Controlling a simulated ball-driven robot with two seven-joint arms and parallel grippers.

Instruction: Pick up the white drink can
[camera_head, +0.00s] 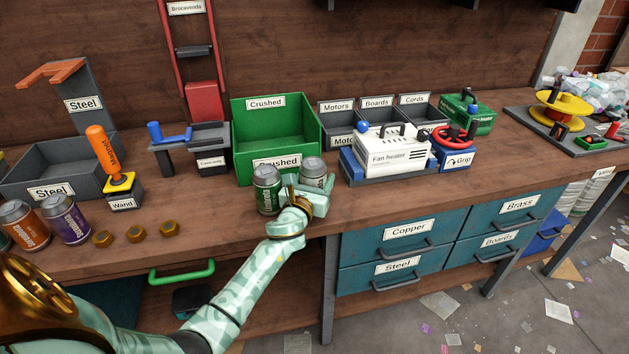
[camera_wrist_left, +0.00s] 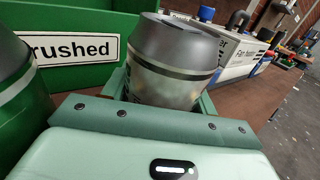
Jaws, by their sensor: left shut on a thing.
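The white drink can (camera_head: 313,172) stands near the front edge of the bench, in front of the green "Crushed" bin. It shows as a pale silver can with a grey top in the left wrist view (camera_wrist_left: 175,65). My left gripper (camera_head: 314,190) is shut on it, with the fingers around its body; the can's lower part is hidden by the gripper. A green drink can (camera_head: 267,190) stands just left of the gripper, and its edge shows at the left of the wrist view (camera_wrist_left: 15,100). My right gripper is not in view.
The green Crushed bin (camera_head: 241,136) is behind the cans. The white fan heater (camera_head: 388,158) stands to the right. An orange can (camera_head: 25,226) and a purple can (camera_head: 68,220) stand far left, near several brass nuts (camera_head: 135,234). Drawers (camera_head: 404,231) are below the bench top.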

